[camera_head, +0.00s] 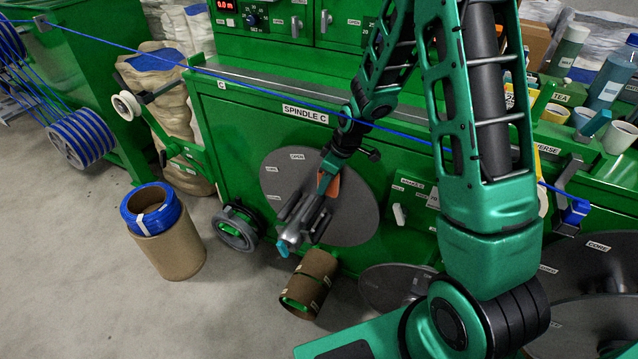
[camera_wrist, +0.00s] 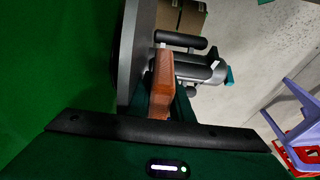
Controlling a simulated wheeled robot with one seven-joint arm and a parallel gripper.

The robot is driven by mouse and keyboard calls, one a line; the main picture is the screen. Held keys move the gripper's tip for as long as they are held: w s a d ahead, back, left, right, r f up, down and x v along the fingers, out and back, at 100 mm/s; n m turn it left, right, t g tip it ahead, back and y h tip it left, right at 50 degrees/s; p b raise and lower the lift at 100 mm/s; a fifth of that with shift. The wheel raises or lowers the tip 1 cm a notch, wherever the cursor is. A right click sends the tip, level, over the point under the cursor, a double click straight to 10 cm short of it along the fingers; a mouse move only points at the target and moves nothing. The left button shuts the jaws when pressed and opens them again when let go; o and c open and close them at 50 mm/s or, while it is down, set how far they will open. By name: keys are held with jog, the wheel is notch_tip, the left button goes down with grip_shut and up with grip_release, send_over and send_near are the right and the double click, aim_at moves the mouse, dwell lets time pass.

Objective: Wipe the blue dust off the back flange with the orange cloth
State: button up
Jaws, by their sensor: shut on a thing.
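The back flange (camera_head: 352,208) is a large dark grey disc standing upright on the green machine, under the SPINDLE C label. It also shows edge-on in the wrist view (camera_wrist: 132,55), left of the cloth. My gripper (camera_head: 325,177) is shut on the orange cloth (camera_wrist: 162,82), which looks like a folded pad. The cloth is right beside the flange face; I cannot tell whether it touches. My gripper and the grey spindle shaft (camera_head: 292,236) with its teal tip hide part of the flange. I make out no blue dust on the visible part.
A blue cable (camera_head: 262,89) runs across the machine front, passing behind my arm. A brown core (camera_head: 311,281) lies below the shaft, and a grey wheel (camera_head: 236,228) is to the left. A brown drum (camera_head: 175,252) with a blue coil stands on the floor. Floor at lower left is clear.

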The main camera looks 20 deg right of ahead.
jog(key=shift+s+d+r, duration=0.25)
jog(key=shift+s+d, duration=0.2)
jog(key=shift+d, duration=0.15)
jog(key=shift+w, duration=0.15)
jog(key=shift+w+a+f, duration=0.3)
jog(key=shift+w+a, duration=0.35)
jog(key=shift+w+a+f, duration=0.3)
jog(key=shift+w+a, duration=0.35)
jog(key=shift+s+a, duration=2.2)
jog(key=shift+s, duration=0.05)
jog(key=shift+s+a, duration=1.1)
